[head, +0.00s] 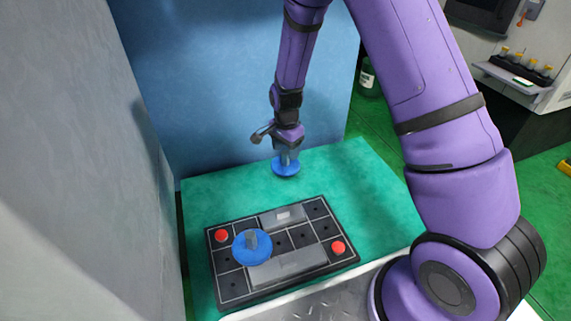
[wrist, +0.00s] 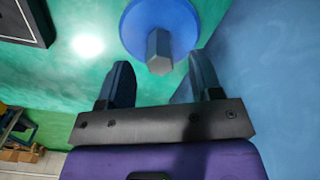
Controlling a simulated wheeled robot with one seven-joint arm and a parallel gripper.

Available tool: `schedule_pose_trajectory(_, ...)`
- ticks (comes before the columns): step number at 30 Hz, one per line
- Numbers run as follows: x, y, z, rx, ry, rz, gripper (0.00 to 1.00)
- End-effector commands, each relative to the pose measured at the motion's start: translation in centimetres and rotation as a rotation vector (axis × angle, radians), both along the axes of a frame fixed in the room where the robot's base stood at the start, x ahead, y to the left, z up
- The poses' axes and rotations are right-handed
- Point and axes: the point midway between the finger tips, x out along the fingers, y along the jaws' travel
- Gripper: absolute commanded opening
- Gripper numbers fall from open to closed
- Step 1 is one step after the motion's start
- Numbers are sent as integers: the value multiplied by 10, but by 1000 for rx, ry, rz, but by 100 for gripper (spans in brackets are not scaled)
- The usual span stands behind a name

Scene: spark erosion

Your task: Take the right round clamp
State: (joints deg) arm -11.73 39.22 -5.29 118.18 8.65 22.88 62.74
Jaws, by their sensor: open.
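Two round clamps are in the head view, each a blue disc with a grey post. The right round clamp (head: 286,171) is at the back of the green surface, directly below my gripper (head: 287,152). The other round clamp (head: 240,251) sits on the left part of the dark grid plate (head: 238,293). In the wrist view, my gripper (wrist: 160,64) is open, with two dark fingers apart. The right clamp's blue disc (wrist: 138,25) and hexagonal grey post lie just beyond, with the post end between the fingertip lines. I cannot tell whether the fingers touch it.
The plate carries a red knob at left (head: 221,236), a red knob at right (head: 338,247) and grey metal blocks. A blue wall (head: 215,105) stands close behind the right clamp, and a grey wall (head: 75,130) is at left. The green surface (head: 375,195) is clear at right.

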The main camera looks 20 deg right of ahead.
Motion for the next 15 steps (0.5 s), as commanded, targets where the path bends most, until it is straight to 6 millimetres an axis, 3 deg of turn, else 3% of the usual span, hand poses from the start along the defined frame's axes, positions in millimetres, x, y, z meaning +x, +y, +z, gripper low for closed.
schedule_pose_trajectory(6,-1,2,-30,0,3,-1,59)
schedule_pose_trajectory(15,-1,2,-38,0,1,0,59)
